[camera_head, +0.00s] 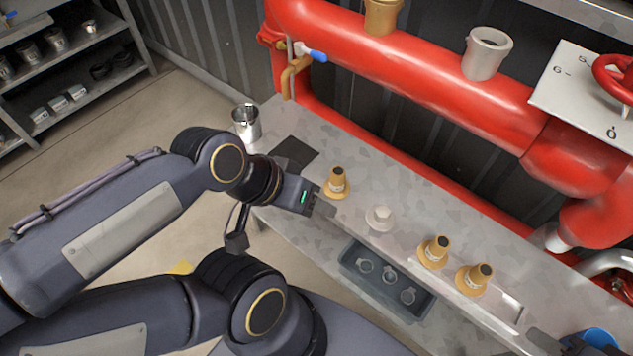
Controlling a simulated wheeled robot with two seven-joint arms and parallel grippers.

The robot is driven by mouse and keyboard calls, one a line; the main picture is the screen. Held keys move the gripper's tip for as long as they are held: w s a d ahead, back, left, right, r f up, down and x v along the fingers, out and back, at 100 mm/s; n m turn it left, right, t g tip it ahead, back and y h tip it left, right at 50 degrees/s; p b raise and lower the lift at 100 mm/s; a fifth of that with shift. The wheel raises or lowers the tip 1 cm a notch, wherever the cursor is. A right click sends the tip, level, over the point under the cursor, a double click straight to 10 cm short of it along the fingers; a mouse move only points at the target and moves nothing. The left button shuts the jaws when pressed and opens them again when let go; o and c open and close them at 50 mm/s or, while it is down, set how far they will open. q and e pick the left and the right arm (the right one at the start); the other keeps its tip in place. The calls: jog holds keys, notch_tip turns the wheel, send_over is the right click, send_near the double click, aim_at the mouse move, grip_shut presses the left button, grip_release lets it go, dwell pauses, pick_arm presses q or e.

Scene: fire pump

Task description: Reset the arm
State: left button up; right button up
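My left arm comes in from the left, and its gripper (318,205) is above the near left edge of the grey workbench (345,150). It points toward the bench, and its fingers are too small and dark to tell open from shut. I see nothing clearly held in it. A brass-coloured nozzle (337,183) stands upright on the bench just beyond it, apparently apart from it. Dark parts at the lower right corner (572,346) may be my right gripper; they are cut off by the frame, and their state cannot be told.
A pale fitting (379,218) and two more brass nozzles (434,251) (474,279) stand along the bench. A dark tray (352,264) holds grey fittings. A metal cup (246,122) stands at the bench's left end. Red pipework (430,75) runs behind. A blue object (598,340) is lower right.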

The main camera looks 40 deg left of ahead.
notch_tip(320, 180, up, 15)
jog(key=p, duration=1.5)
jog(key=shift+r, duration=0.1)
